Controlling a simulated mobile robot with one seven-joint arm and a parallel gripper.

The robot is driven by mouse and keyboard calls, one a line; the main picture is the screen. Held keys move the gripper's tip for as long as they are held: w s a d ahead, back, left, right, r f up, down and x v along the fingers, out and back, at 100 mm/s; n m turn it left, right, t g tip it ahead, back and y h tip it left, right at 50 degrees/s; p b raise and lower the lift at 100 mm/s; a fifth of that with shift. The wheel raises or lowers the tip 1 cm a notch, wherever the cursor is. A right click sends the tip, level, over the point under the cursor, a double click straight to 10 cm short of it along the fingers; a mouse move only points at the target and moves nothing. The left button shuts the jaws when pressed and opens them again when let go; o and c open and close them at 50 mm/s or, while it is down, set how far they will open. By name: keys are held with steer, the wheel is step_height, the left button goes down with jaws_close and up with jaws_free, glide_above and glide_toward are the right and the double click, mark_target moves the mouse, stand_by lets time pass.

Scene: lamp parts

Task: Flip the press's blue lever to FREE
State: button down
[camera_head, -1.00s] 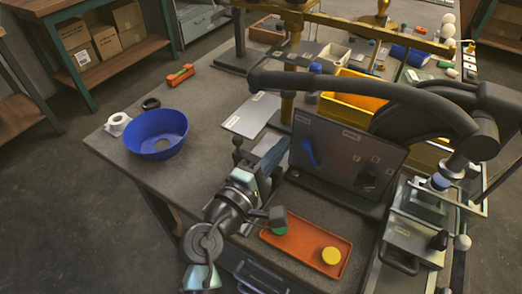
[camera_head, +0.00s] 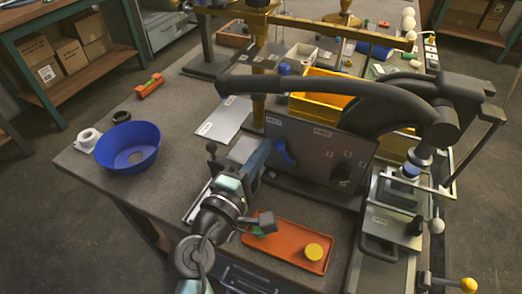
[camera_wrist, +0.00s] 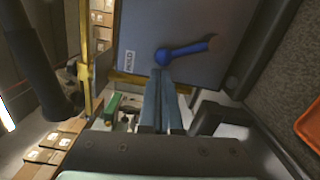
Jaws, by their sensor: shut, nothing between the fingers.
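The blue lever (camera_head: 283,153) is on the upright grey panel (camera_head: 318,155) of the press. In the head view it slants from upper left down to lower right. In the wrist view the lever (camera_wrist: 188,49) lies nearly level across the panel, with a small white label by its left end. My gripper (camera_wrist: 161,72) is shut and empty, its blue-grey fingertips right by the lever's left end; I cannot tell whether they touch it. In the head view my gripper (camera_head: 265,148) is just left of the lever.
An orange tray (camera_head: 287,256) with a yellow disc (camera_head: 314,251) lies in front of the panel. A thick dark curved arm (camera_head: 340,86) spans above the panel. A yellow bin (camera_head: 325,108) stands behind.

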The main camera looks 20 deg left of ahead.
steer(key=shift+d+r+m, duration=0.15)
steer(key=shift+d+m, duration=0.05)
steer(key=shift+m, duration=0.1)
steer(key=shift+d+r+m, duration=0.4)
steer(key=shift+d+m, duration=0.15)
steer(key=shift+m, duration=0.45)
steer(key=d+m, duration=0.1)
steer(key=m, duration=0.1)
steer(key=shift+d+r+m, duration=0.3)
steer(key=shift+d, duration=0.05)
steer(key=d+m, duration=0.1)
steer(key=d+m+b, duration=0.1)
steer(key=m, duration=0.1)
steer(key=shift+s+r, duration=0.1)
steer(key=shift+r, duration=0.1)
steer(key=shift+d+m, duration=0.8)
steer(key=shift+m, duration=0.4)
